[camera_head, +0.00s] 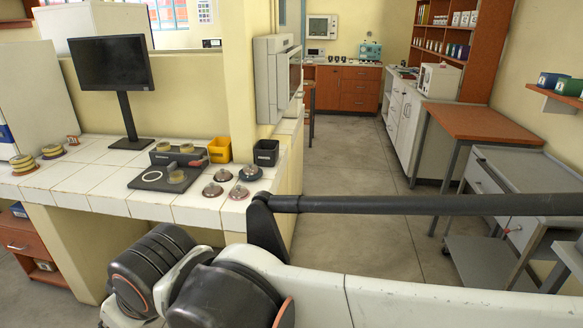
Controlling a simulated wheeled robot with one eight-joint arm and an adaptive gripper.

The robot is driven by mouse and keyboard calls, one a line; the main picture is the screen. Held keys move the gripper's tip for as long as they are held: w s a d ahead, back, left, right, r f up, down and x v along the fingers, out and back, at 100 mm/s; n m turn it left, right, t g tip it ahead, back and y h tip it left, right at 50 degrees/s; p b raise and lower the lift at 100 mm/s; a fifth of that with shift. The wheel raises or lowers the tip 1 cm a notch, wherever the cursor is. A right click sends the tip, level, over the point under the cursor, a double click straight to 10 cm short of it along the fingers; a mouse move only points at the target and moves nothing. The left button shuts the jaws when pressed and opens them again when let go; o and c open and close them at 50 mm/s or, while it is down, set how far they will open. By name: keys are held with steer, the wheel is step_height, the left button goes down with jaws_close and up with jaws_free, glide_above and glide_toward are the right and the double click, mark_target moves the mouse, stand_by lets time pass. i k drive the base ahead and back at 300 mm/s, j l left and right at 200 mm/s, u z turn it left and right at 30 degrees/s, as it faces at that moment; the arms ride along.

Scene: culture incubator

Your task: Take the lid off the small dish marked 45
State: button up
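Several small round dishes stand on the white tiled counter (95,190): a dark reddish one (213,189), another behind it (223,175), one with a reddish rim (239,192) and one at the back right (250,172). Yellowish round dishes sit on the black device (150,180), one at its front (175,176). More yellowish dishes are stacked at the far left (23,163). All are too small for any number to be read, so I cannot tell which is marked 45. My arm crosses the foreground; my gripper is not in view.
A monitor (112,65) stands behind the dishes. A yellow bin (220,150) and a black bin (266,152) stand at the counter's back right. Open floor (345,175) lies to the right, before a grey trolley (525,175).

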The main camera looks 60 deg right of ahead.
mark_target(250, 166)
steer(key=z, duration=1.7)
steer(key=i+l+z, duration=0.1)
steer(key=i+l, duration=0.15)
steer(key=i+l+z, duration=0.1)
steer(key=i, duration=0.35)
steer(key=i+l+z, duration=0.1)
steer(key=i+l, duration=0.2)
steer(key=i, duration=0.1)
